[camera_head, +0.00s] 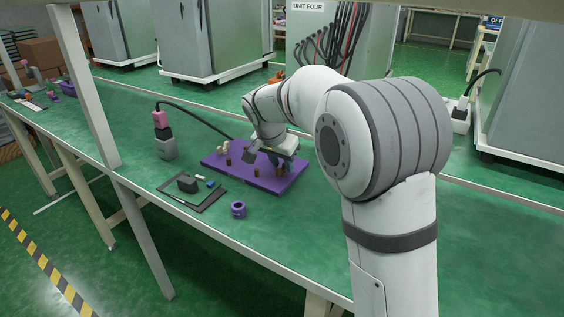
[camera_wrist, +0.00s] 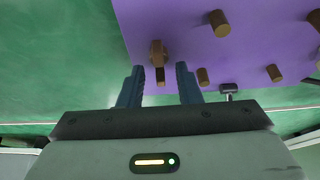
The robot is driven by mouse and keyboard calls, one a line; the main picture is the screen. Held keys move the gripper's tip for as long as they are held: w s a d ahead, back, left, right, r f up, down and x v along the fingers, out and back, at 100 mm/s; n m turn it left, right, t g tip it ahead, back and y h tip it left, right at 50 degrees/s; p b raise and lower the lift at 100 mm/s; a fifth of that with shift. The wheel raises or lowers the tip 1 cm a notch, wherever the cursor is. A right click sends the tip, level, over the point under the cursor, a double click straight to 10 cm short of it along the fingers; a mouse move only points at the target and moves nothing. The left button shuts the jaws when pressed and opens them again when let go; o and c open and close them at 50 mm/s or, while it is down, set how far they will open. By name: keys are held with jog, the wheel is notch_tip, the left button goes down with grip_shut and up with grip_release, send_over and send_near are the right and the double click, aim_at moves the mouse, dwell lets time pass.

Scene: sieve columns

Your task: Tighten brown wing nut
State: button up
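The brown wing nut (camera_wrist: 158,50) is near the edge of the purple board (camera_wrist: 185,40) in the wrist view, with a short brown stub in line with it. My gripper (camera_wrist: 160,84) is open, its two dark blue fingers apart, with the stub and wing nut lined up with the gap between them. I cannot tell whether a finger touches it. In the head view, my gripper (camera_head: 281,163) is low over the far right part of the purple board (camera_head: 235,178). I cannot make out the wing nut there.
Several brown pegs (camera_wrist: 219,23) stand on the board near my fingers. A grey and pink tool (camera_head: 166,145) with a black cable stands left of the board. A dark frame (camera_head: 205,205) with small parts and a purple ring (camera_head: 238,209) lie in front. The green bench is clear farther right.

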jog(key=p+v, duration=0.2)
jog(key=v, duration=0.5)
jog(key=shift+s+r, duration=0.15)
jog(key=shift+r, duration=0.25)
